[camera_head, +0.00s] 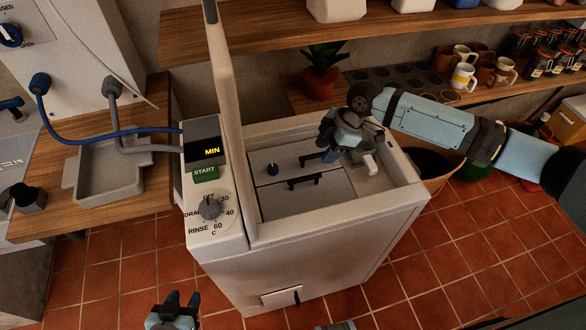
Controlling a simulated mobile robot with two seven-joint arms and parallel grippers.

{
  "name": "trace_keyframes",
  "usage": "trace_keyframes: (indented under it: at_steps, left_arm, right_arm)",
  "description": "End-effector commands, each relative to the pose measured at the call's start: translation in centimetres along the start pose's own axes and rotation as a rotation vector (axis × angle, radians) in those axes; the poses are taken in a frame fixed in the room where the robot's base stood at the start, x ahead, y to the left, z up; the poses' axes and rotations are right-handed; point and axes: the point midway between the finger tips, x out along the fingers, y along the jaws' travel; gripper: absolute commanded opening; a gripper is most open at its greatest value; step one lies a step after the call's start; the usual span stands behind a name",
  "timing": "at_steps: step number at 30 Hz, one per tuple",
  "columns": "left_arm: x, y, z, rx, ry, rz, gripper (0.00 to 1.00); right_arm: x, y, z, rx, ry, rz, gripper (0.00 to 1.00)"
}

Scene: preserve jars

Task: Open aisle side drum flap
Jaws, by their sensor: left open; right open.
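A white top-loading washer (330,262) stands in the middle with its lid (224,70) upright. Inside its top opening lie two pale grey drum flaps, side by side and seemingly closed. The near flap (300,204) has a black handle (305,182); the far flap (268,158) has another black handle (312,156). My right gripper (328,142) is open above the far right part of the opening and partly hides the far flap. My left gripper (183,300) is open, low in front of the washer.
The washer's control panel with a dial (210,208) is on the left. A wooden counter (140,200) with a grey tray (110,175) and hoses stands left. Shelves with a plant (320,82), mugs (463,77) and jars stand behind. Tiled floor (450,270) is open at right.

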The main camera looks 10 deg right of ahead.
Motion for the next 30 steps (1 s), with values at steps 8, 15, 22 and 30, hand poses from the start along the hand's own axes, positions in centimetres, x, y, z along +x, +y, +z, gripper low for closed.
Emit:
trace_keyframes:
  at_steps: [8, 15, 22, 30]
  left_arm:
    - [0.2, 0.0, 0.3, 0.001, 0.001, 0.0, 0.43]
    - [0.1, 0.0, 0.1, 0.001, 0.001, 0.0, 0.43]
    - [0.0, -0.1, -0.1, 0.001, 0.001, 0.0, 0.43]
    - [-0.1, -0.1, -0.2, 0.001, 0.001, -0.001, 0.43]
  right_arm:
    - [-1.5, 0.8, 1.4, -0.025, -0.039, -0.045, 0.42]
    - [2.6, 0.6, 1.5, -0.024, -0.038, -0.046, 0.42]
    - [7.5, 0.4, 1.7, -0.022, -0.037, -0.043, 0.42]
    - [11.1, 0.3, 1.8, -0.024, -0.037, -0.042, 0.42]
